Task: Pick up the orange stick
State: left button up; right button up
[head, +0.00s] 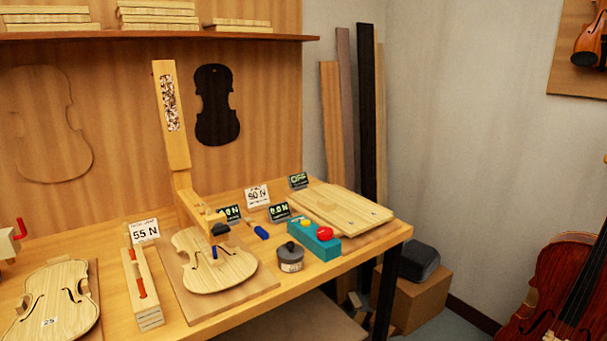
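A thin red-orange stick (141,288) lies along a long pale wooden block (149,312) on the bench, left of centre. It is the closest match to an orange stick on the bench, though its colour reads nearly red. Part of it seems hidden by the block or a pale piece across it. A white "55 N" card (145,230) stands behind the block. Neither of my grippers shows in the head view.
A violin plate on a board (259,286) lies right of the block, another plate (55,290) left. A wooden post (175,140) rises behind. A grey round tin (290,261) and teal button box (313,240) stand further right, near the bench's front edge.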

aim_at(128, 238)
jog(key=i+j+u, duration=0.2)
jog(key=i+j, duration=0.7)
jog(key=j, duration=0.2)
jog(key=i+j, duration=0.1)
jog(key=j, duration=0.15)
jog(key=i+j, duration=0.1)
jog(key=j, duration=0.2)
